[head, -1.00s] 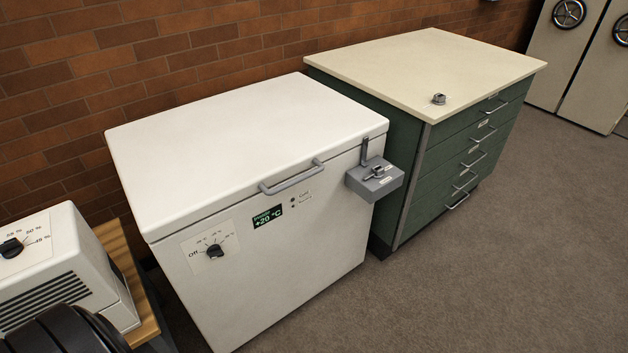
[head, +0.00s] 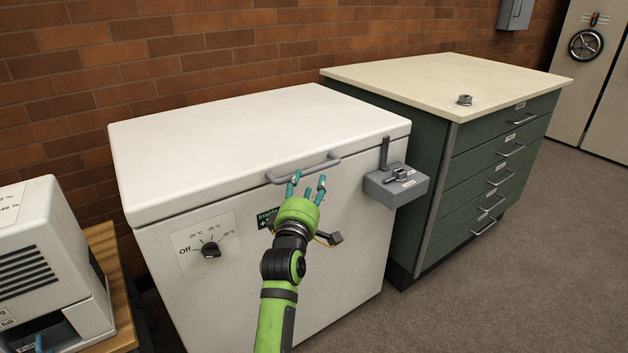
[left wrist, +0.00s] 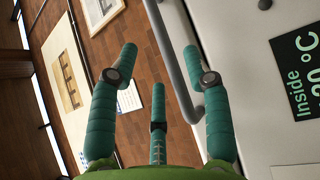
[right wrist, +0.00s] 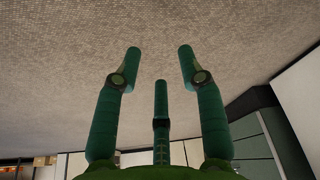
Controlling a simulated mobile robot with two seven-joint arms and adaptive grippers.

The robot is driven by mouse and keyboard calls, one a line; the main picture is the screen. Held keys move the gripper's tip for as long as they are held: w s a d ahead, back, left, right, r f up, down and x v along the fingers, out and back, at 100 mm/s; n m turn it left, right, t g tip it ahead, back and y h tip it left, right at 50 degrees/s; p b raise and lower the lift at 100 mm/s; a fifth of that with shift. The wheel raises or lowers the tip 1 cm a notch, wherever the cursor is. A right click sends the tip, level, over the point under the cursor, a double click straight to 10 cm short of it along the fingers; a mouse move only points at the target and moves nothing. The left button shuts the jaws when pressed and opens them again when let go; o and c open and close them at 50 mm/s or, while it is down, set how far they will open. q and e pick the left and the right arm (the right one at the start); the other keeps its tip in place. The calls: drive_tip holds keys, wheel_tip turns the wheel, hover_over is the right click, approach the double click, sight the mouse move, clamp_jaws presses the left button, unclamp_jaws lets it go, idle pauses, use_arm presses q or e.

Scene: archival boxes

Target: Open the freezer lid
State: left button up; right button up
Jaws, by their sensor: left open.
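The white chest freezer (head: 165,290) stands against the brick wall with its lid (head: 255,135) shut. A grey bar handle (head: 322,165) runs along the lid's front edge. My left gripper (head: 306,180) is open just in front of the handle, its teal fingers overlapping it in the head view. In the left wrist view the handle (left wrist: 172,50) passes between the spread fingers of the left gripper (left wrist: 160,60); contact cannot be told. My right gripper (right wrist: 157,60) shows only in its wrist view, open and empty above carpet.
A grey lock box (head: 396,186) with a strap above it is on the freezer's front right. A dial (head: 210,249) is at front left. A green drawer cabinet (head: 480,160) stands close right. A white appliance (head: 50,260) is at left. Carpet at right is clear.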

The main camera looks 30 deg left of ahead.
sight(314, 170)
use_arm(q)
drive_tip(key=x, duration=0.6)
drive_tip(key=shift+w+a, duration=0.15)
drive_tip(key=shift+w, duration=0.2)
clamp_jaws()
